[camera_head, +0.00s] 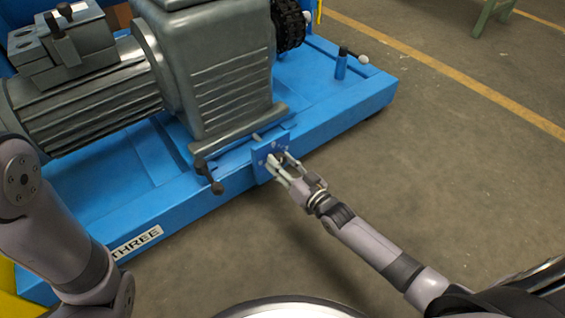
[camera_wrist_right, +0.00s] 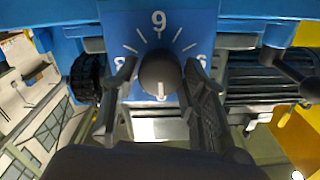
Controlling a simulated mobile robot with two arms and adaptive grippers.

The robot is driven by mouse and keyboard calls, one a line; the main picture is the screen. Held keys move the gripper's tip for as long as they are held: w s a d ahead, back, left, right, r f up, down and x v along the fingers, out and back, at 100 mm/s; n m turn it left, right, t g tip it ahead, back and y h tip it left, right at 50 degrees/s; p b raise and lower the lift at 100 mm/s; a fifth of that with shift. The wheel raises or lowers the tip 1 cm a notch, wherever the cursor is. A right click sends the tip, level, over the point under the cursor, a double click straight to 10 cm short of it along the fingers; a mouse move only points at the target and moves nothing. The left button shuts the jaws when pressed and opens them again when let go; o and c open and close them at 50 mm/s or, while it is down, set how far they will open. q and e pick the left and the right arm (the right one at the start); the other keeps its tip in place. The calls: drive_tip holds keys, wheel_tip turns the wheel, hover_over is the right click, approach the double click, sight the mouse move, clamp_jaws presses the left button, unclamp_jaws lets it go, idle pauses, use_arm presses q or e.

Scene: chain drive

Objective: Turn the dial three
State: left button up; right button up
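A dark round dial knob (camera_wrist_right: 160,72) sits on a blue panel (camera_wrist_right: 187,20) in the right wrist view. The panel has white tick marks, a 9 at the top and partly hidden digits at both sides. A white mark on the knob points to the bottom of that view, away from the 9. My right gripper (camera_wrist_right: 160,85) has one finger on each side of the knob, and it looks open with small gaps. In the head view my right gripper (camera_head: 279,168) reaches the panel (camera_head: 260,151) on the machine's front. My left gripper is out of view.
A dark lever (camera_head: 208,177) sticks out left of the panel. A small lever (camera_head: 343,62) stands at the far right corner.

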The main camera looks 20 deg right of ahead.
drive_tip(key=c, duration=0.7)
drive_tip(key=shift+r+m+p, duration=0.1)
drive_tip(key=shift+m+p, duration=0.4)
drive_tip(key=shift+m, duration=0.2)
drive_tip(key=shift+d+m+p, duration=0.1)
drive_tip(key=shift+m+p, duration=0.45)
drive_tip(key=shift+m, duration=0.65)
drive_tip(key=m, duration=0.3)
drive_tip(key=shift+m+p, duration=0.3)
drive_tip(key=shift+m, duration=0.1)
drive_tip(key=shift+f+m, duration=0.2)
drive_tip(key=shift+m, duration=1.9)
